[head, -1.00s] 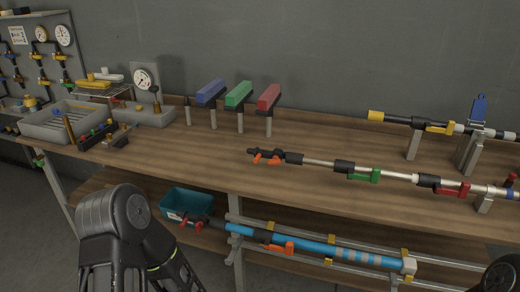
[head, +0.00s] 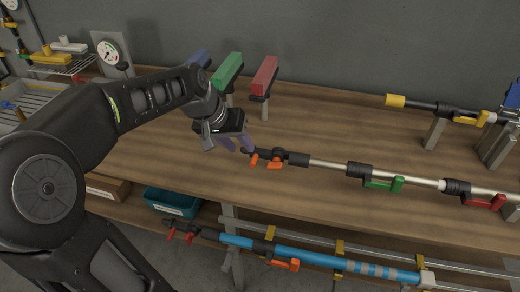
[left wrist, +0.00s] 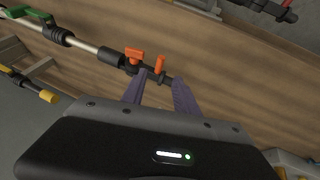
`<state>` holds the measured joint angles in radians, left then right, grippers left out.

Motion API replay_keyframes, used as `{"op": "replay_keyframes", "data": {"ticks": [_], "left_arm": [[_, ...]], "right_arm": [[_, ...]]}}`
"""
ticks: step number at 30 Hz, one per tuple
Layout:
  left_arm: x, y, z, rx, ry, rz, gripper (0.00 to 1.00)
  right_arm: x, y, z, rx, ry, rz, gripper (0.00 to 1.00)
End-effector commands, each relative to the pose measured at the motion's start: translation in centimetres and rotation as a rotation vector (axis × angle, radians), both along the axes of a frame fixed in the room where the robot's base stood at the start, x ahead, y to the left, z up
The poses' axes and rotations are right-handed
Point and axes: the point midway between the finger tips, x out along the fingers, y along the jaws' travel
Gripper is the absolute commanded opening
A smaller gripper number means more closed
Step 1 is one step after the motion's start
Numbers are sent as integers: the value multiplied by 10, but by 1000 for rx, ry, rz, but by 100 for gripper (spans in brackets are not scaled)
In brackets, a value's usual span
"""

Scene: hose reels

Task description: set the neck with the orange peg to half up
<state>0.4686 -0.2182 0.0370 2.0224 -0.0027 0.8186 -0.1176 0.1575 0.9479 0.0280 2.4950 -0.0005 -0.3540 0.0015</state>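A metal pole with black joints (head: 330,164) lies raised along the workbench. At its left end is a thin black neck (head: 252,153) with an orange peg (head: 254,160) hanging below it. An orange lever (head: 274,163) sits just to the right on the black joint. My left gripper (head: 238,146) is at the neck's left end, fingers pointing down towards it. In the left wrist view the purple fingers (left wrist: 160,82) are apart. The neck end and orange peg (left wrist: 160,65) appear between or just beyond the fingertips; contact cannot be told. My right gripper is out of view.
The pole also carries a green lever (head: 384,184) and a red lever (head: 484,202). Green (head: 228,70) and red (head: 265,76) blocks stand on posts behind my left arm. A blue pole (head: 320,257) and teal bin (head: 172,201) are below. Bare bench (head: 330,125) lies behind the pole.

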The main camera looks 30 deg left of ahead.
Motion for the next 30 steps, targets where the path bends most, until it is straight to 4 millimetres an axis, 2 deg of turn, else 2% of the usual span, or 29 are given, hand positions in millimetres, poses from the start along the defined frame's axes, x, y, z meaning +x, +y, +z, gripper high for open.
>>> {"op": "replay_keyframes", "data": {"ticks": [14,24,30], "left_arm": [[2,-2,-8,-3,9,-7,36],[23,-8,-52,-4,11,-9,36],[32,-9,-69,-3,8,-7,36]], "right_arm": [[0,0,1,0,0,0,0],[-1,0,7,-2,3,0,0],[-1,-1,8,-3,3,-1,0]]}}
